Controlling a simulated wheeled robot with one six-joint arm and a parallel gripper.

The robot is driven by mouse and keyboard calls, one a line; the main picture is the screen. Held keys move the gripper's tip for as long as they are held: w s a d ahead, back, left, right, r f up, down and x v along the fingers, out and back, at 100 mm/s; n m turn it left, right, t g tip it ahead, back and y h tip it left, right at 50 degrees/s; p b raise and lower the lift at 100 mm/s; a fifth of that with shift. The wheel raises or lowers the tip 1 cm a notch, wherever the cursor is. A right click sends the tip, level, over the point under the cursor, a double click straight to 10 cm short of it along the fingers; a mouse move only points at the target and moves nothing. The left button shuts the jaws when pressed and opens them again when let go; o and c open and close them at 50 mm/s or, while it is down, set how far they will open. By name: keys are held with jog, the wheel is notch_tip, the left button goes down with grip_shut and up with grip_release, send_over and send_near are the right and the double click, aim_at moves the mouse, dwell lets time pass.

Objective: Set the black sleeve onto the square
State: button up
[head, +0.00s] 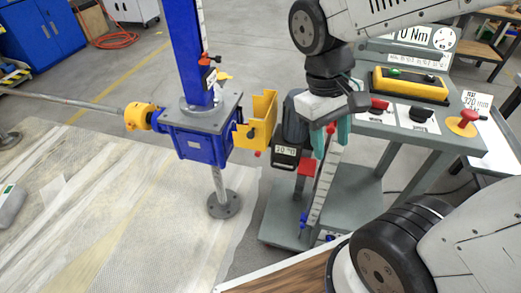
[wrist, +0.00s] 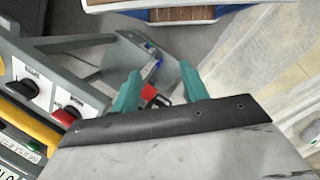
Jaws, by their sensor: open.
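The black sleeve (head: 421,114) appears to be the dark round piece on a white labelled card on the grey bench. It also shows at the left of the wrist view (wrist: 22,91). A red piece (head: 379,104) lies on a card beside it. My gripper (head: 331,138) hangs left of the bench, apart from the sleeve. Its teal fingers (wrist: 160,90) are spread and hold nothing. The blue screw jack (head: 197,135) stands at the centre left, with a yellow guard (head: 262,120) on its right side. I cannot make out the square.
A dark motor unit with a display (head: 286,156) stands between the jack and my gripper. A ruler (head: 324,185) and red block (head: 307,167) are just below my gripper. A yellow box (head: 408,85) and red button (head: 466,120) are on the bench. Floor at left is mostly clear.

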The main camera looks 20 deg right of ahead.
aim_at(257, 156)
jog(key=w+d+f+n+h, duration=0.2)
jog(key=w+f+n+h, duration=0.5)
jog(key=f, duration=0.3)
jog(key=w+d+f+n+h, duration=0.2)
jog(key=w+f+n+h, duration=0.35)
jog(key=w+f, duration=0.35)
jog(key=w+a+f+n+t+y, duration=0.1)
jog(key=w+a+f+n+t, duration=0.2)
jog(key=w+f+n+t, duration=0.1)
jog(key=w+a+f+n+t+y, duration=0.1)
jog(key=w+a+f+n+t, duration=0.2)
jog(key=w+f+n+t, duration=0.2)
jog(key=w+a+f+n+t+y, duration=0.1)
jog(key=w+a+f+n+t, duration=0.3)
jog(key=f+t, duration=0.4)
jog(key=shift+w+f+n+y, duration=0.15)
jog(key=shift+f+n, duration=0.2)
jog(key=shift+f, duration=0.45)
jog(key=shift+w+f+n+y, duration=0.1)
jog(key=shift+f+n, duration=0.2)
jog(key=shift+f, duration=0.5)
jog(key=x, duration=0.7)
jog(key=shift+w+d+r, duration=0.1)
jog(key=shift+w+d, duration=0.05)
jog(key=shift+w, duration=0.1)
